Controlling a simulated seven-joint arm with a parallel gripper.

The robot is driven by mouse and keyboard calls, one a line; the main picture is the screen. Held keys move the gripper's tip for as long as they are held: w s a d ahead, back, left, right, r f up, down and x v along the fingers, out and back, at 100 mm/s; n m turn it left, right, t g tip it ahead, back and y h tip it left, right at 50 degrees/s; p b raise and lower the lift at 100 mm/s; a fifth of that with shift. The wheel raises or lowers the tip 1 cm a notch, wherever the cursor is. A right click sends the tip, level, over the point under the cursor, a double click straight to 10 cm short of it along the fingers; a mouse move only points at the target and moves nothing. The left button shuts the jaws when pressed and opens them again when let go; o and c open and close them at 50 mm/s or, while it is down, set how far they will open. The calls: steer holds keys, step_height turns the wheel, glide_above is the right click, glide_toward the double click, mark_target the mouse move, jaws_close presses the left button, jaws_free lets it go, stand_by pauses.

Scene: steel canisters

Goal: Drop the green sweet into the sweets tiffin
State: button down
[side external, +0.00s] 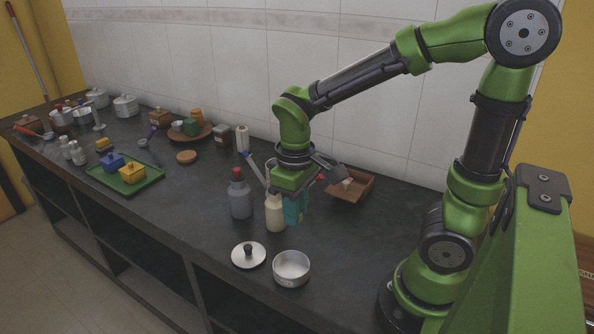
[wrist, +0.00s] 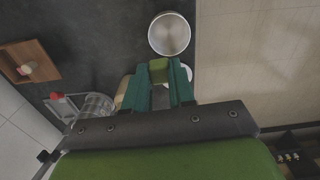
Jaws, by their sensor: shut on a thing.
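The green sweet (wrist: 159,71) is a small block between the teal fingertips of my gripper (wrist: 158,82) in the wrist view. My gripper is shut on it. In the side external view my gripper (side external: 294,214) is above the counter, behind the tiffin, and the sweet cannot be made out. The sweets tiffin (side external: 291,278) is a round steel bowl, open and upright near the counter's front edge. It also shows in the wrist view (wrist: 170,35), just beyond the fingertips, and looks empty. A steel lid with a dark knob (side external: 248,257) lies left of it.
A grey red-capped bottle (side external: 240,200) and a cream bottle (side external: 275,214) stand close to my gripper. A wooden tray (side external: 362,193) with a small pale item lies behind. A green tray (side external: 145,181) with small pots is farther left. The counter right of the tiffin is clear.

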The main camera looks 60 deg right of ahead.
steer(key=shift+f+m, duration=0.3)
steer(key=shift+f, duration=0.05)
step_height(320, 180, down, 5)
steer(key=shift+f, duration=0.1)
stand_by(0.3)
steer(key=c, duration=0.9)
jaws_free()
steer(key=shift+o, duration=0.2)
step_height(320, 180, up, 17)
